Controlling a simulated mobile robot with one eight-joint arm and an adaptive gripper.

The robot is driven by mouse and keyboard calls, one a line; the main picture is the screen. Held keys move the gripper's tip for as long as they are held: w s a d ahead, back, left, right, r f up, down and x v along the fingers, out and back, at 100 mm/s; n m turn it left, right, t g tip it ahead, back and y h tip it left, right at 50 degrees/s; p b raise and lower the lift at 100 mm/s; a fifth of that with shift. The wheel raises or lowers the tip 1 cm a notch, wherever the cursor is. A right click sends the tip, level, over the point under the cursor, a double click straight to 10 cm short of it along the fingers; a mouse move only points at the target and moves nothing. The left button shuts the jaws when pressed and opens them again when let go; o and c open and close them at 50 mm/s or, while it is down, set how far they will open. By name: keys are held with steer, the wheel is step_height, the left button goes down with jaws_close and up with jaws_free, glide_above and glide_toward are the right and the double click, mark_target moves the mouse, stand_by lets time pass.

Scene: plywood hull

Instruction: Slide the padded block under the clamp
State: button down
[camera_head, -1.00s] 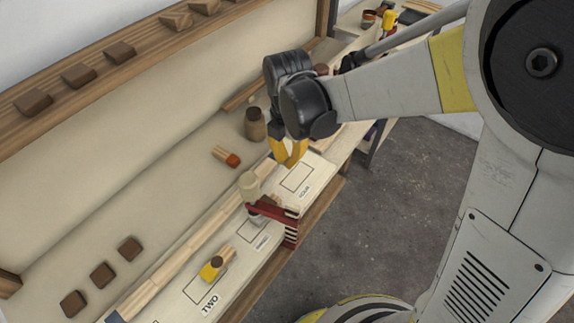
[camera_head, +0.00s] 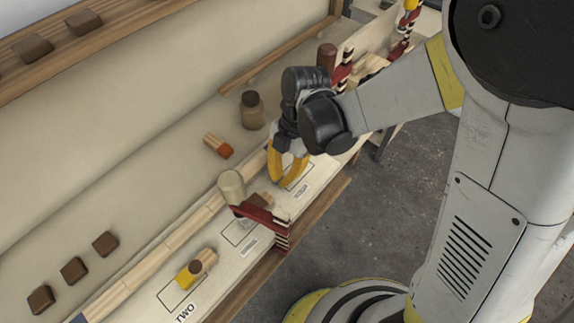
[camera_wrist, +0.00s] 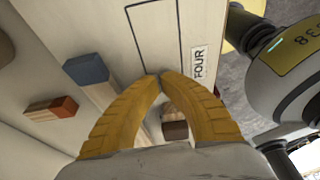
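My gripper (camera_head: 282,184) hangs over the left side of the panel marked FOUR, with its yellow fingertips together and nothing visible between them. In the wrist view the fingertips (camera_wrist: 160,76) meet beside the FOUR outline. The red clamp (camera_head: 262,217), with a cream cylinder at its back end, stands on the strip left of and nearer than my gripper. A small brown-topped block (camera_head: 260,200) sits close behind the clamp, partly hidden; I cannot tell whether it is the padded block. The wrist view shows a wood and dark-brown block (camera_wrist: 175,128) partly behind the right finger.
Several brown blocks lie at left. Bare bench surrounds these behind the rail.

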mark_target(263, 195)
steer(key=shift+s+a+r+b, duration=0.2)
steer(key=shift+s+a+b, duration=0.1)
steer(key=shift+s+a, duration=0.9)
steer(key=shift+s+d, duration=0.1)
steer(key=shift+d, duration=0.05)
steer(key=s+a, duration=0.2)
steer(key=shift+s+a, duration=0.15)
steer(key=shift+s, duration=0.2)
steer(key=shift+w, duration=0.1)
